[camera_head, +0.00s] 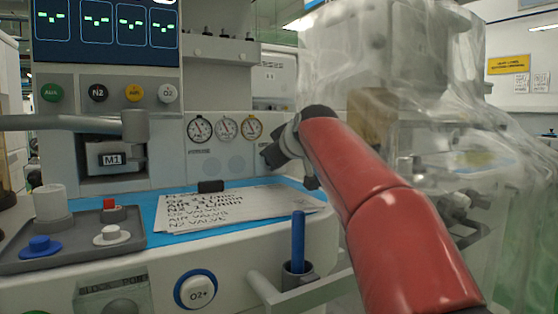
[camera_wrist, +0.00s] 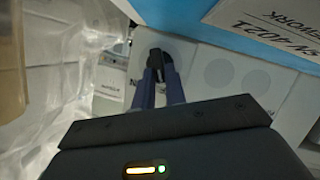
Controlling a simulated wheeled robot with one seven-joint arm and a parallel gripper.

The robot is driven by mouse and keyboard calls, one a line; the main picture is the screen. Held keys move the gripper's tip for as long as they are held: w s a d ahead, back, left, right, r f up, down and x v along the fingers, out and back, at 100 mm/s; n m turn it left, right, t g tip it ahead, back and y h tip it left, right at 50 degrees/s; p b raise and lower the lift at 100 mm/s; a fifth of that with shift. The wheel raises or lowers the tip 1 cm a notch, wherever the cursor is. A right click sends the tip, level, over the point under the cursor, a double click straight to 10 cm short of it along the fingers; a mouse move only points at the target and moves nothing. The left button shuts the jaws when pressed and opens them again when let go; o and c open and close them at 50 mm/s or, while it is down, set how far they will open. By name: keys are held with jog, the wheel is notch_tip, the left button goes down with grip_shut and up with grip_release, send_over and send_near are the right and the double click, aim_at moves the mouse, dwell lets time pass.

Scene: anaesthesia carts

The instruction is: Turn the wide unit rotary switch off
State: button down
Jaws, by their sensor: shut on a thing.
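The wide unit (camera_head: 300,244) fills the head view's left and middle. In the wrist view, its rotary switch (camera_wrist: 156,60) is a small dark knob on a pale round plate, with part of a printed label beside it. My gripper (camera_wrist: 158,76) is shut on the knob, one blue-grey finger on each side. In the head view, my gripper (camera_head: 271,155) is small and dark at the front panel, right of the gauges, and the knob cannot be told apart from it. The switch's exact setting cannot be read.
Three round gauges (camera_head: 228,129) sit left of my gripper. A printed sheet (camera_head: 240,208) lies on the blue worktop below it. A blue pen-like stick (camera_head: 298,240) stands in a holder in front. A clear plastic cover (camera_head: 455,110) hangs close at the right.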

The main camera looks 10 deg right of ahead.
jog(key=shift+a+f+n+t+h+b, duration=0.1)
jog(key=shift+n+t+h+b, duration=0.2)
jog(key=shift+n+h, duration=0.15)
jog(key=shift+n, duration=0.25)
jog(key=c, duration=1.4)
grip_release()
jog(key=shift+c, duration=0.2)
jog(key=v, duration=0.8)
